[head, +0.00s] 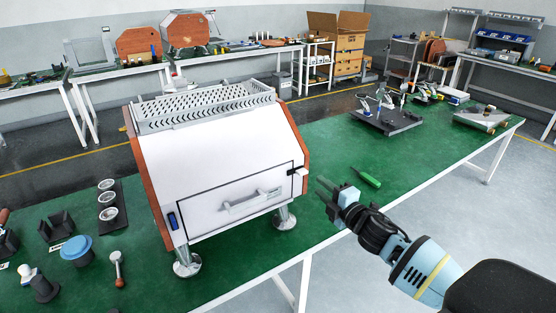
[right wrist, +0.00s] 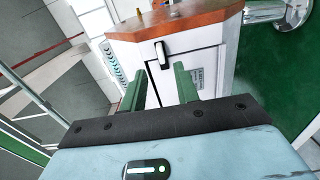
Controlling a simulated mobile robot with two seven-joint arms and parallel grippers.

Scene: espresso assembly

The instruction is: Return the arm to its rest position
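My right arm (head: 425,270) comes in from the lower right in the head view. Its gripper (head: 326,194) is above the green table's front edge, just right of the espresso machine. In the right wrist view the two fingers of the gripper (right wrist: 160,82) stand apart with nothing between them. The white espresso machine (head: 220,150) has wooden side panels and a closed-looking front panel with a handle (head: 252,201). A small black latch (head: 298,171) sits at that panel's upper right corner. The latch (right wrist: 162,52) also shows beyond the fingers in the right wrist view. My left gripper is not in view.
A green screwdriver (head: 367,178) lies on the table (head: 330,135) just beyond my right gripper. A blue-lidded item (head: 77,250), a portafilter-like tool (head: 118,270) and a dark tray of metal rings (head: 120,190) are left of the machine.

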